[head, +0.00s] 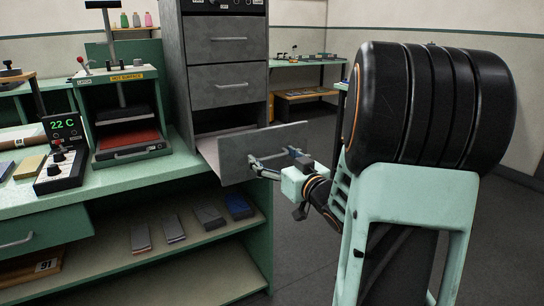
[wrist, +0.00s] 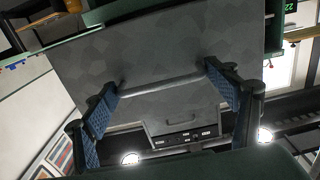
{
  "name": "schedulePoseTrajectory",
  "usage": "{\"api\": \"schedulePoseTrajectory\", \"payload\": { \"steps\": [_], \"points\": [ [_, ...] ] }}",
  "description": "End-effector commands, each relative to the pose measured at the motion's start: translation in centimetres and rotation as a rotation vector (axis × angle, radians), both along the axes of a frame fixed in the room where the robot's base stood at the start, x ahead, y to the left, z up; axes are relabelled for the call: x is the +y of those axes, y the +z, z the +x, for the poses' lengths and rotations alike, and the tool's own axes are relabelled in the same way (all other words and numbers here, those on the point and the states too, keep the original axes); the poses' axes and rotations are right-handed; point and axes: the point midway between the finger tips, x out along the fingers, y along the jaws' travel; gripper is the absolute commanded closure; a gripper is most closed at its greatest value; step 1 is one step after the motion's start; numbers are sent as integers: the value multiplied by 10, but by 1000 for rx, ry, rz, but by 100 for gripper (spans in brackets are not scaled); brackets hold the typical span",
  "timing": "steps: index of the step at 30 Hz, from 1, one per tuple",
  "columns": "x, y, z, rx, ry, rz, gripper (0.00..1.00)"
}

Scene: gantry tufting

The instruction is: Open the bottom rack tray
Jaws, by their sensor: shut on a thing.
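The grey rack (head: 193,80) stands at the end of the green bench, with two closed drawers above its bottom tray. The bottom rack tray (head: 237,156) is pulled out, and its grey front panel stands clear of the rack. In the wrist view the panel (wrist: 165,45) fills the upper middle, with a bar handle (wrist: 160,90) across it. My gripper (head: 270,160) is at the panel's outer face, shut on the handle. In the wrist view its blue-padded fingers (wrist: 162,82) are at the two ends of the bar.
A press with a red plate (head: 128,140) and a temperature box (head: 62,150) stand on the bench (head: 130,180) left of the rack. The lower shelf (head: 185,250) holds several dark blocks. Open floor (head: 300,265) lies right of the bench.

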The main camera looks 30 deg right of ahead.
Motion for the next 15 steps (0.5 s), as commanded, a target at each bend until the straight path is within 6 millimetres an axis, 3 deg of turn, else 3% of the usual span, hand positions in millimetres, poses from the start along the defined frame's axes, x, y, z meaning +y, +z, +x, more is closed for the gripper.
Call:
{"api": "schedulePoseTrajectory", "payload": {
  "steps": [4, 5, 6, 9, 15],
  "points": [
    [0, -1, 0, 2, 1, 0, 64],
    [0, -1, 0, 2, 1, 0, 18],
    [0, -1, 0, 2, 1, 0, 13],
    [0, -1, 0, 1, 0, 0, 4],
    [0, 0, 0, 1, 0, 0, 4]
  ]
}}
